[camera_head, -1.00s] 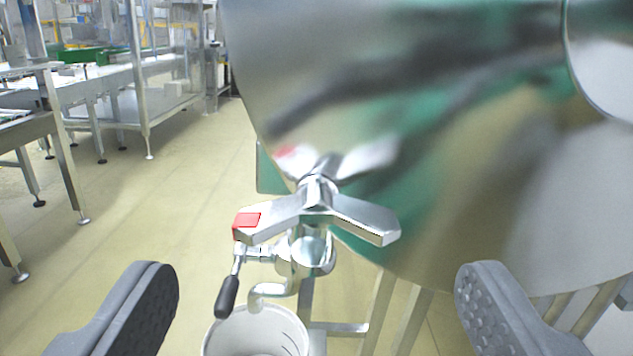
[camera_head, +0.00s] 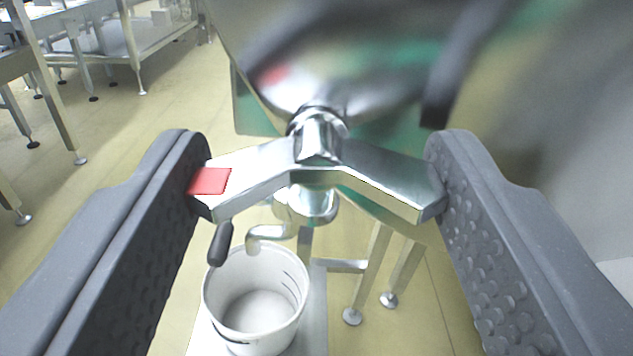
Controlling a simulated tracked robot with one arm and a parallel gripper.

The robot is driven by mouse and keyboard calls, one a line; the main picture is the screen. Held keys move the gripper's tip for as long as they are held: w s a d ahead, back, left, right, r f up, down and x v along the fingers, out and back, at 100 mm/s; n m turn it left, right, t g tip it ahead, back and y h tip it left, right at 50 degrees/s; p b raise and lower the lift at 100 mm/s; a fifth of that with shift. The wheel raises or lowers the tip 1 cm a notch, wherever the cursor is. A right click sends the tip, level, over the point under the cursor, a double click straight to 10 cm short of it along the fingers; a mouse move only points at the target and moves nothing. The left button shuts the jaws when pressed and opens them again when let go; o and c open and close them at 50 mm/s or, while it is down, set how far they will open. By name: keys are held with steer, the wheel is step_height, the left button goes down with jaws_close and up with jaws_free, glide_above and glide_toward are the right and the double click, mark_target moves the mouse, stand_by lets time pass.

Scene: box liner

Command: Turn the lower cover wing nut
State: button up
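The lower cover wing nut (camera_head: 318,150) is a shiny metal piece with two wings spread left and right from a central hub. Its left wing carries a red mark (camera_head: 210,181) at the tip. It sits on the rounded polished steel cover (camera_head: 340,85). My gripper (camera_head: 317,175) has its two grey, studded fingers on either side of the nut. The left finger is at the red-marked wing tip and the right finger at the other tip. Both look to touch or nearly touch the tips; firm contact cannot be told.
Below the nut are a metal outlet pipe (camera_head: 268,236) and a black-handled lever (camera_head: 221,243). A white bucket (camera_head: 255,300) stands under the pipe. Metal legs (camera_head: 377,265) stand right of it. Steel tables (camera_head: 115,45) are at the back left, with open floor between.

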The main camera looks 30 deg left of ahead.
steer(key=shift+m, duration=0.3)
steer(key=m+p, duration=0.2)
steer(key=m, duration=0.2)
steer(key=shift+m, duration=0.3)
steer(key=m+p, duration=0.1)
steer(key=m, duration=0.8)
steer(key=shift+f, duration=0.1)
steer(key=m+b, duration=0.1)
steer(key=m, duration=0.3)
steer(key=shift+d+f, duration=0.1)
steer(key=shift+m, duration=0.4)
steer(key=o, duration=1)
steer(key=shift+w, duration=0.1)
